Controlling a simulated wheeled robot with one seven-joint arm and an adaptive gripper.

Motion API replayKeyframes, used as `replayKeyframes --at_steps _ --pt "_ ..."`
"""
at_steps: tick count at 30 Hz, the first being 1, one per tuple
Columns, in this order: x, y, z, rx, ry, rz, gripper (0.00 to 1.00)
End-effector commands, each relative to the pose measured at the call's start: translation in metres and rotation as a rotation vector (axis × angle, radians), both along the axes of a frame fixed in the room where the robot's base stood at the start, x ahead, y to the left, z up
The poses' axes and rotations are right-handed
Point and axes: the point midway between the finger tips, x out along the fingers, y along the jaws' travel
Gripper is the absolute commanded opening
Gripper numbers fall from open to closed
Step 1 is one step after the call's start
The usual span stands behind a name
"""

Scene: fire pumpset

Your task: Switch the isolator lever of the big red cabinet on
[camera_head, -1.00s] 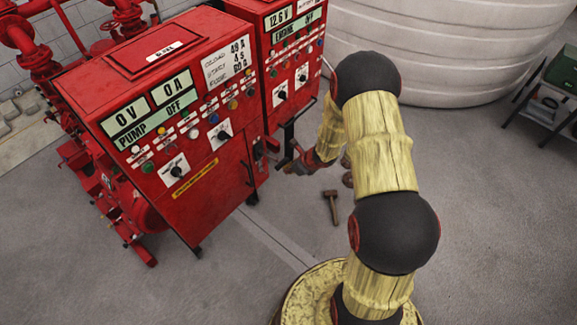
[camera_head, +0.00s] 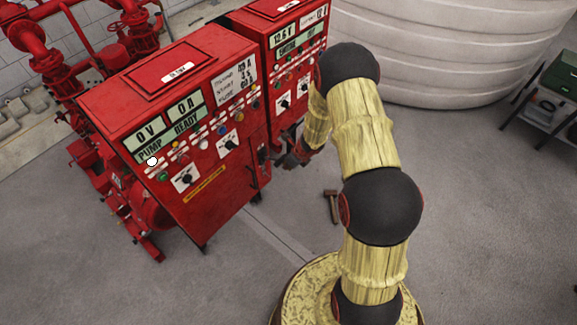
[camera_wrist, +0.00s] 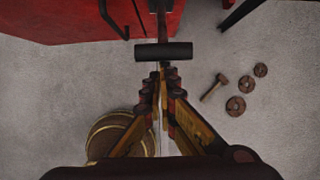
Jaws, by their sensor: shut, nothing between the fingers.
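The big red cabinet (camera_head: 205,150) stands left of my arm in the head view. Its panel reads "0 V", "0 A" and "PUMP READY", and a white lamp is lit. It also fills the upper left of the wrist view (camera_wrist: 65,22). The isolator lever (camera_wrist: 175,52) shows there as a black crossbar on a shaft. My gripper (camera_wrist: 162,73) is shut and empty, its tips just below the crossbar; I cannot tell whether they touch it. In the head view my gripper (camera_head: 300,154) is beside the cabinet's right side, and the lever is hard to make out.
A second red cabinet (camera_head: 290,70) reading "ENGINE" stands behind. A hammer (camera_head: 331,204) lies on the floor, with round parts (camera_wrist: 236,106) near it in the wrist view. A pale tank (camera_head: 440,50) is at the back.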

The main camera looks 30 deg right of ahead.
Motion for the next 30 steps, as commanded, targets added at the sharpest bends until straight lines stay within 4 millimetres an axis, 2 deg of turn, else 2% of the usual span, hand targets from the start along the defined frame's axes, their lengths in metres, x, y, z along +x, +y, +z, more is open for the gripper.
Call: replayKeyframes --at_steps 6,23,30 --pt "0.004 0.002 0.008 0.000 -0.001 0.001 0.00" --pt "0.011 0.002 0.014 0.000 -0.013 0.002 0.00" --pt "0.006 -0.008 0.001 0.000 -0.010 0.002 0.00"
